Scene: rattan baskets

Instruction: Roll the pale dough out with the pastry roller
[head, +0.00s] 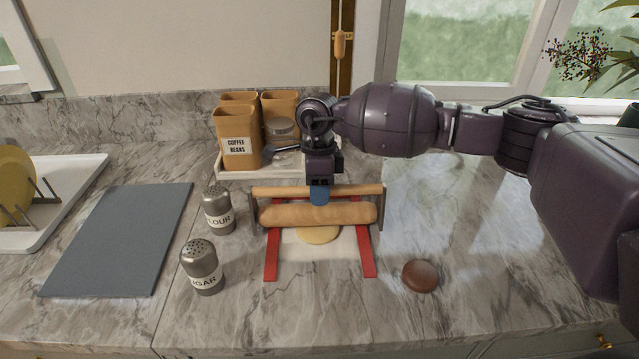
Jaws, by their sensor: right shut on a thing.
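The pastry roller (318,215) is a light wooden cylinder in a frame with a thin wooden handle bar (360,190) behind it. It lies across two red strips (368,255). The pale dough (318,235) is a flat round piece on a white surface between the strips. Its front part shows and the roller hides its back part. My right gripper (319,195) comes down from above and is shut on the roller's handle bar at its middle. My left gripper is not in view.
Flour (218,212) and sugar (202,270) shakers stand left of the strips. A brown round object (420,276) lies at right. Canisters (238,140) stand in a tray behind. A grey board (120,240) and dish rack (60,215) are at left.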

